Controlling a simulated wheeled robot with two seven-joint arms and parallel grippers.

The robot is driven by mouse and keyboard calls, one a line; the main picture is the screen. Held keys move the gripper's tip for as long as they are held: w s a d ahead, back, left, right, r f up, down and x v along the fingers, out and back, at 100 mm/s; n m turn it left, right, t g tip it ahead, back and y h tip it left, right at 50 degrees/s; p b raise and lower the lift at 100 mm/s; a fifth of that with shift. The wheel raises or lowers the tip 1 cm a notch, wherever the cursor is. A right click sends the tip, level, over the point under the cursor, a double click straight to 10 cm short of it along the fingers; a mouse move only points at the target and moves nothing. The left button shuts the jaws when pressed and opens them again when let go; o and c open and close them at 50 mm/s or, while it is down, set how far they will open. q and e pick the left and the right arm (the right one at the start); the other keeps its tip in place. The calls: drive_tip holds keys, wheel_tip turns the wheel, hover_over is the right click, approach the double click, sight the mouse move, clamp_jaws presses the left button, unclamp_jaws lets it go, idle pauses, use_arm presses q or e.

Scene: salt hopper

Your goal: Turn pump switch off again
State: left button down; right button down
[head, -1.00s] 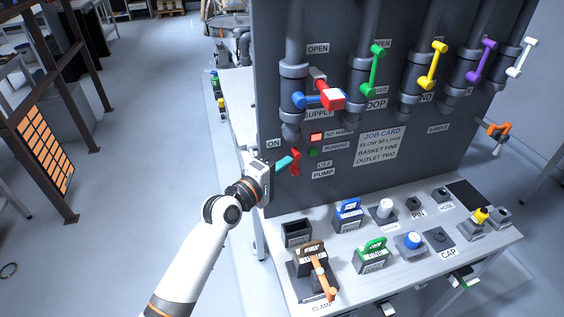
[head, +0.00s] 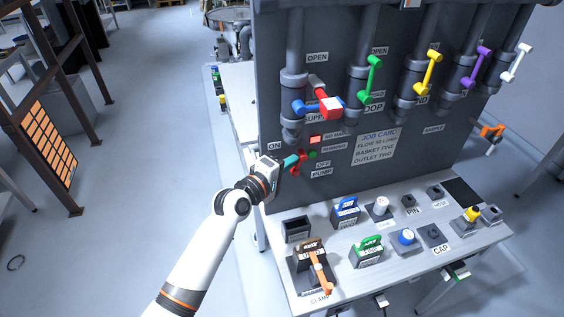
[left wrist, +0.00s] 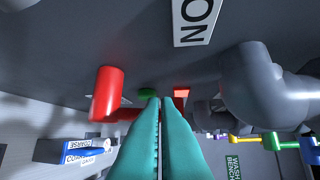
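The red pump switch (head: 296,170) is on the dark panel between the ON label (head: 274,146) and the OFF and PUMP labels (head: 322,168). In the left wrist view its thick red handle (left wrist: 107,95) stands left of my fingers. My left gripper (head: 298,159) has its teal fingers (left wrist: 160,105) pressed together with nothing seen between them. The fingers are beside the switch and overlap part of it; I cannot tell whether they touch. The red lamp (head: 316,139) and the darker green lamp (head: 312,154) are close by. My right gripper is not in view.
A pipe with a blue and red valve handle (head: 331,108) is just above the switch. The bench (head: 340,220) below carries coloured baskets, caps and an orange clamp handle (head: 320,271). The floor left of my arm is clear.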

use_arm(q)
drive_tip(key=shift+w+d+r+p, duration=0.15)
drive_tip(key=shift+w+d+p, duration=0.1)
drive_tip(key=shift+d, duration=0.45)
drive_tip(key=shift+w+d+r+p, duration=0.15)
drive_tip(key=shift+w+d+p, duration=0.1)
drive_tip(key=shift+d, duration=0.55)
drive_tip(key=shift+f, duration=0.1)
drive_tip(key=b, duration=0.2)
approach(301, 159)
drive_tip(key=shift+v, duration=1.05)
